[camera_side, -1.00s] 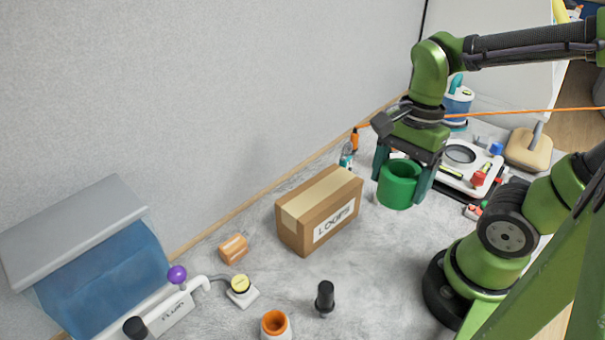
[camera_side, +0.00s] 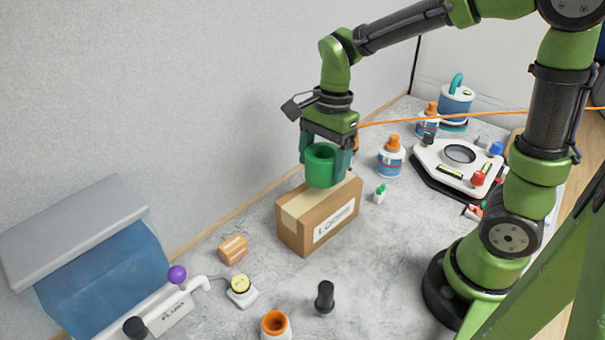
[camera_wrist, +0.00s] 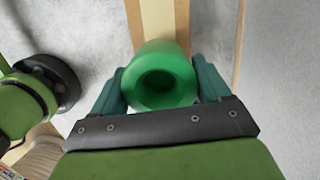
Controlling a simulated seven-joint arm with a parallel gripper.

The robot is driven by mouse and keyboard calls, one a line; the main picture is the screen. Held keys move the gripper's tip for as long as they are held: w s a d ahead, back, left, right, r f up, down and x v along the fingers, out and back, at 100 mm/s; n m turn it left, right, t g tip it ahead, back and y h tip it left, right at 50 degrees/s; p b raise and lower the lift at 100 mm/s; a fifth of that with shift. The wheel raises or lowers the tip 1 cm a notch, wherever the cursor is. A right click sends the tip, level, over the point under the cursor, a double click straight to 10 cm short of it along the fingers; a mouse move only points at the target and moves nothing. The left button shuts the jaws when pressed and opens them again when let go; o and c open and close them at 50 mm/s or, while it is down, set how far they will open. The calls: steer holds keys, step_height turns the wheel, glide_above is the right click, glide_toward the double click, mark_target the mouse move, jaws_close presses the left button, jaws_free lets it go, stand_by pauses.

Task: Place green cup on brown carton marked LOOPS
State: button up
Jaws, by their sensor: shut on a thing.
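The green cup (camera_side: 322,172) is upright between the fingers of my gripper (camera_side: 328,162), which is shut on it. In the side view the cup is over the top of the brown carton (camera_side: 290,232) marked LOOPS. I cannot tell whether the cup's base touches the carton. The carton's label is partly visible on its front. In the wrist view the cup (camera_wrist: 160,82) sits between both fingertips of my gripper (camera_wrist: 160,85). The carton's tape strip (camera_wrist: 158,18) runs behind the cup there.
An orange-topped bottle (camera_side: 391,158) and a white device tray (camera_side: 455,165) are right of the carton. An orange cable (camera_side: 440,116) crosses behind.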

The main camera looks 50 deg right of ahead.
mark_target(322, 174)
steer(key=shift+f, duration=1.75)
steer(key=shift+f, duration=0.2)
steer(key=o, duration=1.1)
steer(key=shift+o, duration=0.2)
steer(key=shift+r, duration=0.1)
